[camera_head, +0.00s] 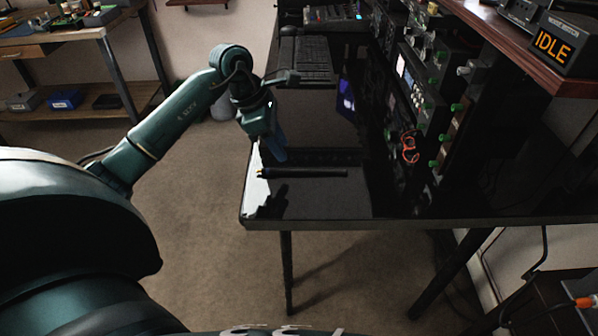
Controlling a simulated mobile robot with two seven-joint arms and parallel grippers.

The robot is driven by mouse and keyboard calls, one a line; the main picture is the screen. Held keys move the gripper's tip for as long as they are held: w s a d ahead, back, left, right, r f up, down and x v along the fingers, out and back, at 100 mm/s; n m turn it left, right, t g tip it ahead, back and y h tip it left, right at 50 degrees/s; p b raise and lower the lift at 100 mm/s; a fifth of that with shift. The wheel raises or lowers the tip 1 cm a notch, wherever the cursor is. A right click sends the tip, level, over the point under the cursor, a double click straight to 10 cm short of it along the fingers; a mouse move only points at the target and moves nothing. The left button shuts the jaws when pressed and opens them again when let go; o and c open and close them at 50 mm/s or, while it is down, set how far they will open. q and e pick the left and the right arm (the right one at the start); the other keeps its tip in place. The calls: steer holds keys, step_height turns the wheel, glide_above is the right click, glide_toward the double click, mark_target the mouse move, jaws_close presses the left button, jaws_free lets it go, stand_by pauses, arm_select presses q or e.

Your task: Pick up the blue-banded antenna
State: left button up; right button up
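A thin black rod (310,173) lies flat near the front of the dark desk (345,200), with a small yellow mark at its left end. It may be an antenna, but I cannot make out a blue band on it. My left gripper (277,156) points down above the left part of the desk, just behind the rod's left end and apart from it in the picture. Its fingers are seen edge-on and dark, so their opening is unclear. I see nothing held in it. My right gripper is out of view.
A rack of radio gear (412,90) with green knobs and a coiled red cable (409,147) stands along the right. An IDLE sign (553,46) sits on the upper shelf. A keyboard (305,60) lies at the back. The desk's front left is mostly clear.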

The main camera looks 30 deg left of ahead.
mark_target(297, 170)
arm_select(q)
steer(key=x, duration=0.6)
steer(key=shift+w+d+f, duration=0.2)
steer(key=shift+d+f, duration=0.05)
jaws_close()
